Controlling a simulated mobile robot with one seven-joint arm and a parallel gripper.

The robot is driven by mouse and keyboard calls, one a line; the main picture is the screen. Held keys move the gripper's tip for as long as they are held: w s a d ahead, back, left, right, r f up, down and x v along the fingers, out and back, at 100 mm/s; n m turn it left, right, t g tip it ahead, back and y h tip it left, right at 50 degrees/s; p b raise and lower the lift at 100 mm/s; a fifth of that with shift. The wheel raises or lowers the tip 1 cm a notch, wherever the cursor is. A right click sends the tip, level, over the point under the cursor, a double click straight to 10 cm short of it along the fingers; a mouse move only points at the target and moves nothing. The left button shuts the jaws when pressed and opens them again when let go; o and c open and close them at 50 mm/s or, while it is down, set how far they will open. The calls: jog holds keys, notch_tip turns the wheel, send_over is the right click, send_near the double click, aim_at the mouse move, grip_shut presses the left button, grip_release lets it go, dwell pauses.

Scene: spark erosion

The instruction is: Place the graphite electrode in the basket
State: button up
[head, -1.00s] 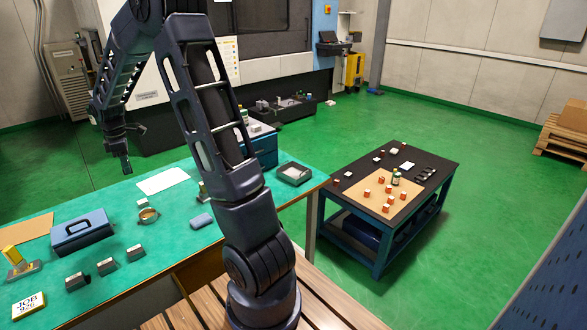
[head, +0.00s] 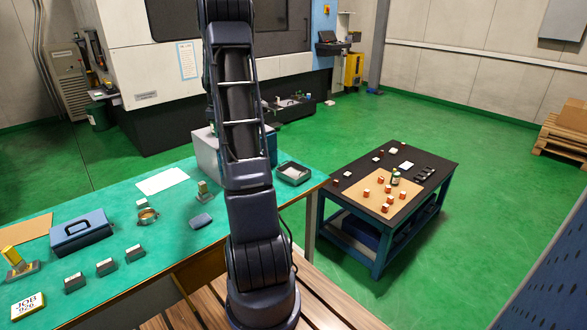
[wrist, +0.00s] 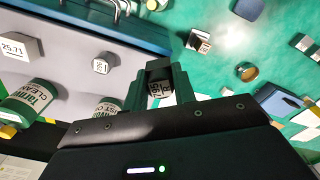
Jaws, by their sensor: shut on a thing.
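My gripper (wrist: 163,88) shows in the wrist view, its two fingers shut on a small dark block (wrist: 160,86) with a printed label, which looks like the graphite electrode. In the head view the gripper and the held block are hidden behind my upright arm. A small round brass-coloured container (head: 147,215), which may be the basket, stands on the green bench top. It seems to show in the wrist view (wrist: 247,72), to the right of the held block and apart from it.
A grey surface (wrist: 70,65) with labelled blocks and green cans (wrist: 28,104) lies beneath and left of my gripper. The green bench (head: 110,205) holds a blue toolbox (head: 82,231), several blocks and a dark tray (head: 293,173). A dark-topped table (head: 437,155) stands right.

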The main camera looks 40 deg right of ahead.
jog(key=s+d+m, duration=0.2)
jog(key=s+d, duration=0.1)
jog(key=d, duration=0.6)
jog(key=s+d+m, duration=0.2)
jog(key=s+d, duration=0.2)
jog(key=d, duration=0.5)
jog(key=m, duration=0.3)
send_over(294, 176)
notch_tip(294, 176, down, 20)
jog(key=shift+w+f, duration=0.1)
jog(key=shift+w, duration=0.05)
jog(key=shift+f, duration=2.5)
jog(key=shift+f, duration=0.15)
jog(key=o, duration=1)
notch_tip(294, 176, up, 12)
jog(key=shift+r, duration=0.2)
